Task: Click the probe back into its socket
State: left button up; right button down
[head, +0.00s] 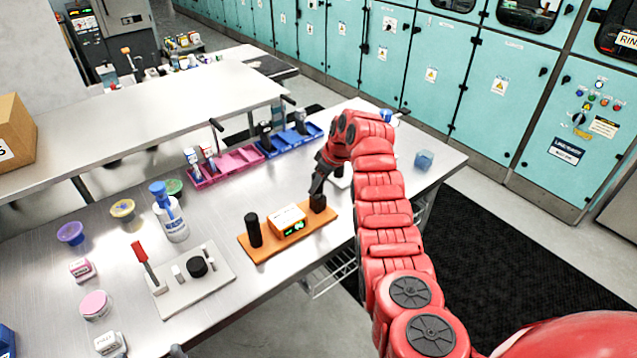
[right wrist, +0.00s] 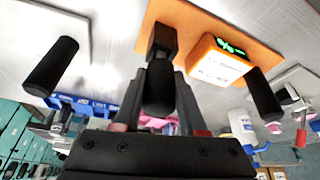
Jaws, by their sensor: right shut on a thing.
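An orange board (head: 262,247) lies on the steel table. It carries a white-and-orange meter (head: 287,219) with a lit green display, which also shows in the right wrist view (right wrist: 222,62). A black square socket block (right wrist: 163,40) stands at the board's right end in the head view. My right gripper (head: 317,186) is above that end, its fingers pointing down. In the right wrist view the gripper (right wrist: 160,98) is shut on the dark probe (right wrist: 159,85), which lines up with the block. I cannot tell how far the probe is seated. My left gripper is not in view.
A black cylinder (head: 254,230) stands on the board's left end. Pink (head: 228,167) and blue (head: 291,140) bins stand behind.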

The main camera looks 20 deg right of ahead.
jog(key=shift+f+b, duration=0.5)
jog(key=shift+f, duration=0.3)
dwell(0.4)
grip_release()
dwell(0.3)
jog(key=shift+r, duration=0.1)
jog(key=shift+r+b, duration=0.45)
jog(key=shift+r, duration=4)
jog(key=shift+s+f, duration=0.1)
